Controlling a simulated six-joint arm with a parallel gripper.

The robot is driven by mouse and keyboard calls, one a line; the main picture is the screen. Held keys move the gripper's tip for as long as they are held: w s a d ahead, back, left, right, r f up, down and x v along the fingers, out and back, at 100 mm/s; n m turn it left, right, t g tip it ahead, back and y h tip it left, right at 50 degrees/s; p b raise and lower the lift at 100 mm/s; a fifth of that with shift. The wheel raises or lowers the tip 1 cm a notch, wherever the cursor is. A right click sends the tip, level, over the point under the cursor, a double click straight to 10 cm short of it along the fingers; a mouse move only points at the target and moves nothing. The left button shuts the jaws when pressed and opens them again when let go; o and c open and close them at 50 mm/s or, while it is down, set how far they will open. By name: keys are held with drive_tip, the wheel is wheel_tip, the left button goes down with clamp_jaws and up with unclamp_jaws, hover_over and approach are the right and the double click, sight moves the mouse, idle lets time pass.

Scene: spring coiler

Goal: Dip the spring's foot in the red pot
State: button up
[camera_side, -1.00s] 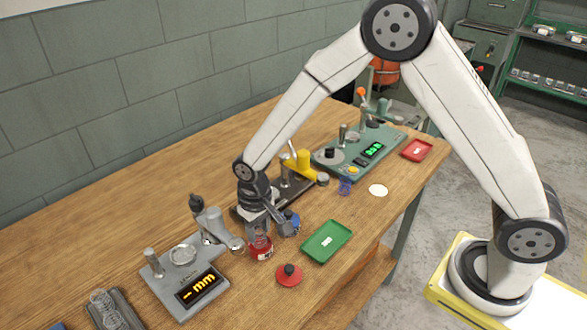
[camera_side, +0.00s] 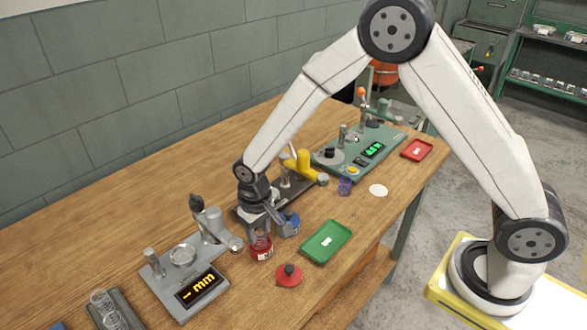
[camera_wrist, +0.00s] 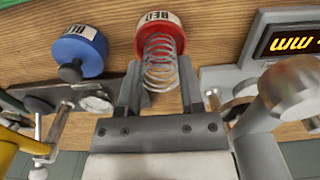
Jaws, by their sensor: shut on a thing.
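My gripper (camera_side: 262,226) points down just above the red pot (camera_side: 262,250) in the side view. In the wrist view my gripper (camera_wrist: 160,88) is shut on a wire spring (camera_wrist: 160,60), held between its two fingers. The spring's far end overlaps the red pot (camera_wrist: 150,22), which has a white label. I cannot tell whether its foot is inside the pot or only over it. The spring is too small to make out clearly in the side view. A red lid with a black knob (camera_side: 289,272) lies on the table in front of the pot.
A blue pot (camera_wrist: 78,50) stands close beside the red one. A grey gauge with an amber display (camera_side: 198,288) is to the left. A green tray (camera_side: 326,242) and a red tray (camera_side: 417,149) lie to the right. A yellow-handled device (camera_side: 300,168) stands behind.

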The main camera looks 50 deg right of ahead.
sight(260, 229)
drive_tip(key=shift+f, duration=0.35)
idle(1.4)
drive_tip(key=shift+r, duration=3.55)
drive_tip(key=shift+d, duration=0.15)
